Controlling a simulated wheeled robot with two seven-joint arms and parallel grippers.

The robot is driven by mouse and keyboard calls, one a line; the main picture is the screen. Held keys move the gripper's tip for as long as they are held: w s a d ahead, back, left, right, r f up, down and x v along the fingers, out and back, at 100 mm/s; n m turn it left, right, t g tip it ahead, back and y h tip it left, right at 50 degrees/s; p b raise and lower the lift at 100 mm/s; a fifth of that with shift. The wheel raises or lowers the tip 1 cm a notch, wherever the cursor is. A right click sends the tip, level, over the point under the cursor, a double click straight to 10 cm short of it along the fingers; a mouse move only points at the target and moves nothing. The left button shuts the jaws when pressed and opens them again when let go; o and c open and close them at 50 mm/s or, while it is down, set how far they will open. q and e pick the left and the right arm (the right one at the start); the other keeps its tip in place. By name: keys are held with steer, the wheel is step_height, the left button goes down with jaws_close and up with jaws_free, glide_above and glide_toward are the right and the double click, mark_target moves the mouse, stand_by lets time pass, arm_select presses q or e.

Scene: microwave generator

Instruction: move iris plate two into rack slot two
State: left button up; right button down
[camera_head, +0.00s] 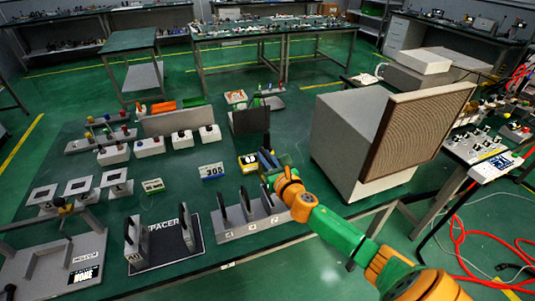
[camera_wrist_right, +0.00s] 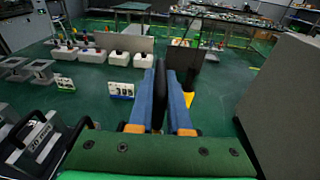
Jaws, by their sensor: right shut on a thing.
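My right gripper (camera_head: 268,158) stands just behind the grey slotted rack (camera_head: 238,231), left of the big box. In the right wrist view its two blue fingers (camera_wrist_right: 161,95) are shut on a thin, dark upright piece (camera_wrist_right: 159,92), seen nearly edge-on; I take it for iris plate two, but no label on it is readable. In the head view the rack holds several dark upright pieces (camera_head: 246,203) in a row, with small numbers on its front. The gripper hides part of the rack's right end.
A black spacer mat (camera_head: 163,246) with dark-handled blocks lies left of the rack. A large grey box with a brown mesh front (camera_head: 425,125) stands close on the right. Square frames (camera_head: 78,187) are far left.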

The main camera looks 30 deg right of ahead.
steer(key=shift+w+d+f+m+h+b, duration=0.15)
steer(key=shift+d+f+m+h+b, duration=0.2)
steer(key=shift+d+f+h, duration=0.3)
step_height(320, 180, down, 4)
steer(key=b, duration=0.4)
steer(key=shift+f, duration=0.2)
steer(key=shift+s+a+b, duration=0.1)
steer(key=shift+s+b, duration=0.1)
steer(key=shift+b, duration=0.15)
steer(key=shift+r, duration=0.1)
